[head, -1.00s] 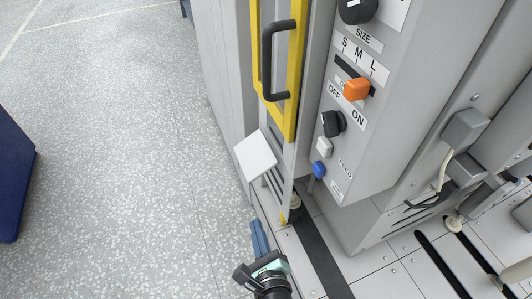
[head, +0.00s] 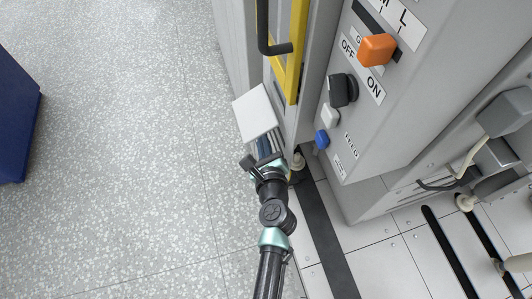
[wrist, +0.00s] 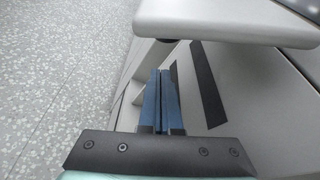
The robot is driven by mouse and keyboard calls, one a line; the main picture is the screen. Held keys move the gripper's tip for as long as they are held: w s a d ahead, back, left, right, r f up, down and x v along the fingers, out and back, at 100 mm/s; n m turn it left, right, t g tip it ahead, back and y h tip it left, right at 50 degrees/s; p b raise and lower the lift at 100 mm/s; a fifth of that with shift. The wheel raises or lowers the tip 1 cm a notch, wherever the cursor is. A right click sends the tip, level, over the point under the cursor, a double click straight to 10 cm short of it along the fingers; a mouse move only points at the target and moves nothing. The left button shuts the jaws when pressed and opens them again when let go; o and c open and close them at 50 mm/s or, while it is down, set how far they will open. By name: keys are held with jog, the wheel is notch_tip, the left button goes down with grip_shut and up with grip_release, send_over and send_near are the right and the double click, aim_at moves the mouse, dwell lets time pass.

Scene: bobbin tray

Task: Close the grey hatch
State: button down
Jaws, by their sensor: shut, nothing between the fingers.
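The grey hatch (head: 255,113) is a light flat flap that stands out open from the low front of the machine, under the yellow-framed door. My gripper (head: 264,146) is shut and empty. Its blue fingers are at the flap's near edge in the head view, and their tips seem partly hidden beneath it. In the wrist view the flap (wrist: 215,22) crosses the top as a thick panel, with the shut fingers (wrist: 160,98) pointing in below it. I cannot tell whether they touch it.
The yellow-framed door (head: 297,55) with its black handle (head: 270,47) is above the flap. The control panel to the right has an orange knob (head: 377,49), a black knob (head: 342,90) and a blue button (head: 322,139). A dark blue block (head: 16,110) stands far left. The speckled floor between is clear.

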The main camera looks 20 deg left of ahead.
aim_at(254, 134)
jog(key=shift+s+a+r+p, duration=0.2)
jog(key=shift+r+p, duration=0.05)
jog(key=shift+r, duration=0.35)
jog(key=shift+s+a+r+p, duration=0.2)
jog(key=shift+s+r+p, duration=0.1)
jog(key=shift+r, duration=0.25)
jog(key=shift+s+a+r+p, duration=0.15)
jog(key=shift+a+r+p, duration=0.1)
jog(key=shift+r, duration=0.35)
jog(key=shift+s+a+r+m+p, duration=0.15)
jog(key=shift+m+p, duration=0.15)
jog(key=shift+p, duration=0.2)
